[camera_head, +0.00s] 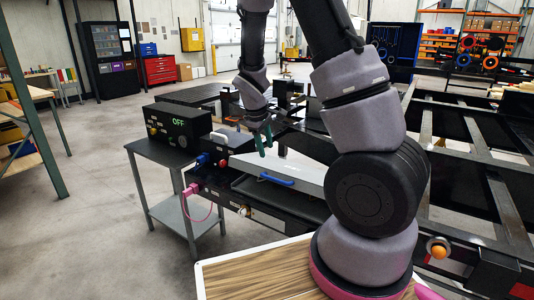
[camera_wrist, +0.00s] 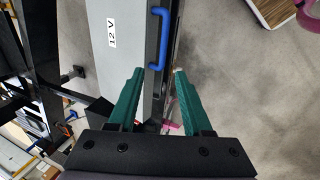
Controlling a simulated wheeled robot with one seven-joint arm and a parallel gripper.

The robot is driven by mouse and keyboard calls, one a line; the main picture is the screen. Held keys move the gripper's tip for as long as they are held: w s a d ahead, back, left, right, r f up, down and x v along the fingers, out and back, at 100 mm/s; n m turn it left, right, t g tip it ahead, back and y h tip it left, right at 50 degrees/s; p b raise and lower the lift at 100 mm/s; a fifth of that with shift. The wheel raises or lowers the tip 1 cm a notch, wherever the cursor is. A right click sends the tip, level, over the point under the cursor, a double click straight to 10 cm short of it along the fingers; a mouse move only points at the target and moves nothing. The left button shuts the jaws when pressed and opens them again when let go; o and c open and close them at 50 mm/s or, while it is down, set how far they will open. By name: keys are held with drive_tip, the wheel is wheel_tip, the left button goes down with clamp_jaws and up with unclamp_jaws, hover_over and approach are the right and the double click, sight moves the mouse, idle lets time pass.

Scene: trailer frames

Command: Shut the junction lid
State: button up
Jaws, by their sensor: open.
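The junction lid is a flat light grey panel (camera_head: 300,175) with a blue bar handle (camera_head: 276,180) along its front edge. In the wrist view the lid (camera_wrist: 120,65) carries a "12 V" label, and the blue handle (camera_wrist: 155,40) runs along its dark edge. I cannot tell how far the lid stands from its closed position. My gripper (camera_head: 264,140) is above the lid's back left part in the head view. In the wrist view my gripper (camera_wrist: 157,72) has its two green fingers spread, empty, near the handle's lower end.
A black box reading "OFF" (camera_head: 176,125) stands on a grey side table (camera_head: 160,152) at the left. Blue and pink connectors (camera_head: 192,188) with a pink cable sit at the lid's left. A black trailer frame (camera_head: 470,150) fills the right. A wood-topped surface (camera_head: 255,275) is in front.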

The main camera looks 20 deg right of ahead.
drive_tip(key=c, duration=0.6)
drive_tip(key=shift+r+m, duration=0.1)
drive_tip(key=shift+m, duration=0.5)
clamp_jaws()
drive_tip(key=m, duration=1.7)
approach(272, 172)
drive_tip(key=s+f, duration=0.1)
drive_tip(key=f, duration=0.1)
drive_tip(key=s+f, duration=0.1)
drive_tip(key=f, duration=0.1)
drive_tip(key=s+f, duration=0.1)
drive_tip(key=f, duration=0.1)
drive_tip(key=shift+s+d+f, duration=0.15)
drive_tip(key=shift+s+d, duration=0.05)
drive_tip(key=shift+d, duration=0.05)
